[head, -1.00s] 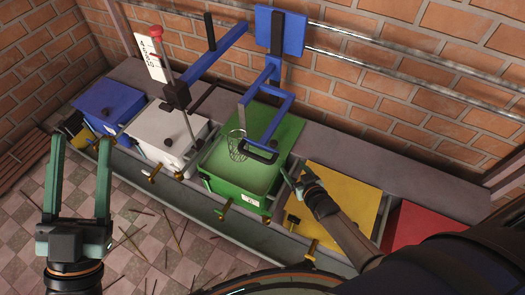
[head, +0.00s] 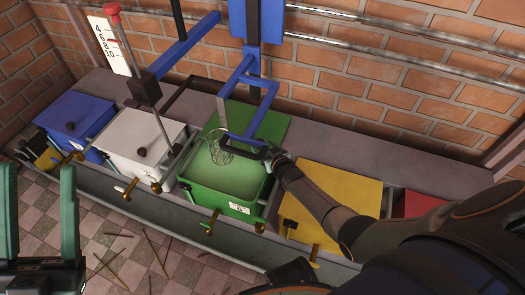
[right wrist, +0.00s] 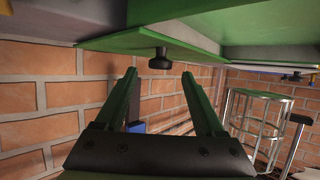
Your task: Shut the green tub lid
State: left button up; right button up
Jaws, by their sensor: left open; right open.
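The green tub (head: 222,192) stands in the row, open at the top. Its green lid (head: 262,122) is swung back behind the opening. In the right wrist view the green lid (right wrist: 155,42) spans the top, with a black knob (right wrist: 160,60) sticking out from it. My right gripper (right wrist: 160,75) is open, with the knob ahead between its fingertips and not clasped. In the head view my right gripper (head: 272,158) is at the tub's back right corner, its fingers hardly visible. My left gripper (head: 37,168) is open and empty over the floor at far left.
A blue frame (head: 262,90) overhangs the green tub, with a wire basket (head: 222,157) at the opening; the basket also shows in the right wrist view (right wrist: 262,115). Shut white (head: 145,145), blue (head: 80,118) and yellow (head: 340,190) tubs stand alongside. A brick wall is behind.

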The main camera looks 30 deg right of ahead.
jog(key=shift+b+x, duration=0.4)
jog(key=shift+x, duration=0.5)
grip_shut()
dwell(0.9)
